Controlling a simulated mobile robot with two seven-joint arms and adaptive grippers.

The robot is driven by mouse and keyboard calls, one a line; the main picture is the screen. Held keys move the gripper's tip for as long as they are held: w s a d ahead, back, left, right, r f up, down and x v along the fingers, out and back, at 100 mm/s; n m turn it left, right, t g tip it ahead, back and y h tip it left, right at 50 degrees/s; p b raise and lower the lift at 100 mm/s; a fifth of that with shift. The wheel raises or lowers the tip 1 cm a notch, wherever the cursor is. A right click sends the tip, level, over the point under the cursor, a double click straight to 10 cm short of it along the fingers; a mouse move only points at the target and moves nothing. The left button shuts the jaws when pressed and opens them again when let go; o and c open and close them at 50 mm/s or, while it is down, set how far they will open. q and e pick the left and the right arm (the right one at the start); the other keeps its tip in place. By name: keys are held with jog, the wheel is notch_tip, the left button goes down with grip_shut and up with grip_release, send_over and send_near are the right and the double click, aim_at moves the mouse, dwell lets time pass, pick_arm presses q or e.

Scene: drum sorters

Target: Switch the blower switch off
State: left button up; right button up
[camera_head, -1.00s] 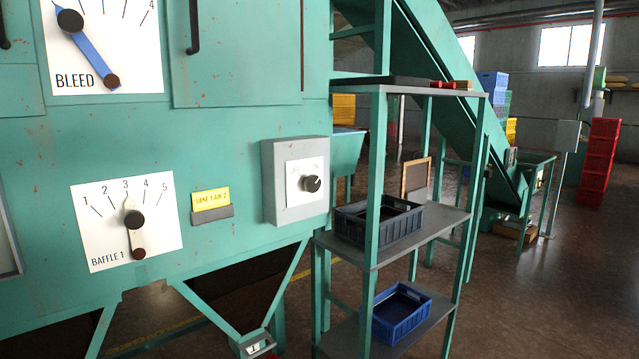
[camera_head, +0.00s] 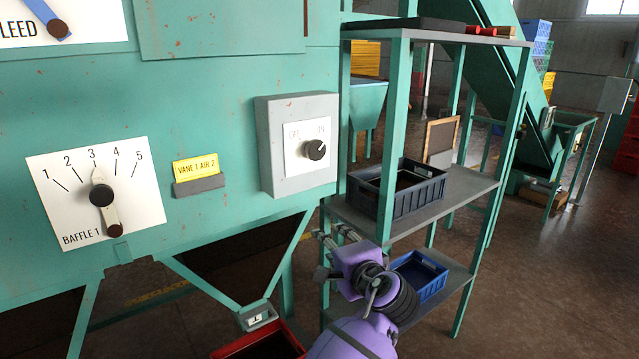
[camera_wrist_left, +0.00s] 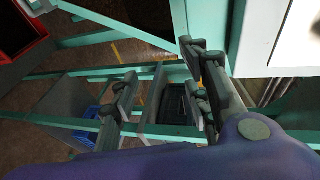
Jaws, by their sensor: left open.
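The blower switch is a black round knob (camera_head: 315,150) on a white plate on a grey box (camera_head: 270,150), fixed to the green machine. Faint OFF and ON labels stand above it; its light mark appears to point up and right, toward ON. My left gripper (camera_head: 338,238) is below the box, in front of the shelf, open and empty, apart from the knob. Its spread fingers also show in the left wrist view (camera_wrist_left: 165,98). The knob is not recognisable in that view. My right gripper is out of view.
A shelf rack (camera_head: 465,185) stands right of the switch box, with a dark crate (camera_head: 400,205) and a blue crate (camera_head: 432,280). A red container (camera_head: 260,342) is below. The Baffle 1 dial (camera_head: 98,195) and yellow label (camera_head: 195,168) are to the left. Space directly before the knob is clear.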

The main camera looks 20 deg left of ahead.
aim_at(318, 157)
pick_arm(q)
notch_tip(318, 157, up, 20)
jog(key=s+d+n+g+y, duration=0.1)
jog(key=d+n+y, duration=0.1)
jog(key=y, duration=0.3)
jog(key=x, duration=0.6)
jog(key=shift+w+a+r+p, duration=0.1)
jog(key=shift+p, duration=0.3)
jog(key=shift+w+a, duration=0.4)
jog(key=shift+a, duration=0.05)
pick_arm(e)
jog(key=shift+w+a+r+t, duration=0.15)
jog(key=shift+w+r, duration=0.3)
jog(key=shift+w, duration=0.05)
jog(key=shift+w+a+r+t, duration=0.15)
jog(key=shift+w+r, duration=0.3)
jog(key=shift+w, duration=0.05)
pick_arm(q)
jog(key=shift+f, duration=0.25)
jog(key=c, duration=1)
